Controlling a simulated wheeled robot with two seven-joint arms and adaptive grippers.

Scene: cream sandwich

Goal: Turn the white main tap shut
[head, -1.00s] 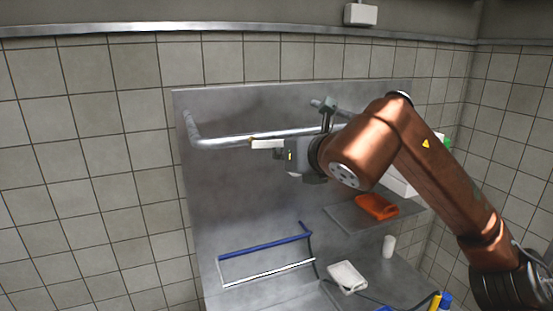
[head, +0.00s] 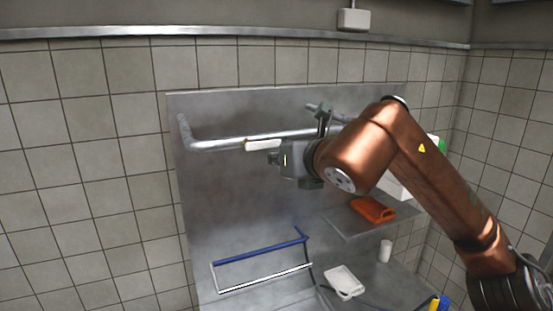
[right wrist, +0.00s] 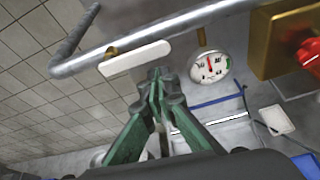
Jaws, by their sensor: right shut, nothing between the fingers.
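The white tap lever (head: 263,145) sits on the grey horizontal pipe (head: 215,143) and lies nearly along it. My left gripper is out of view.
A round gauge (right wrist: 209,66) and a brass block (right wrist: 282,38) with a red part stand right of the gripper. Below are a blue-and-white frame (head: 262,248), a white tray (head: 343,282) and an orange item (head: 373,210) on a shelf.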

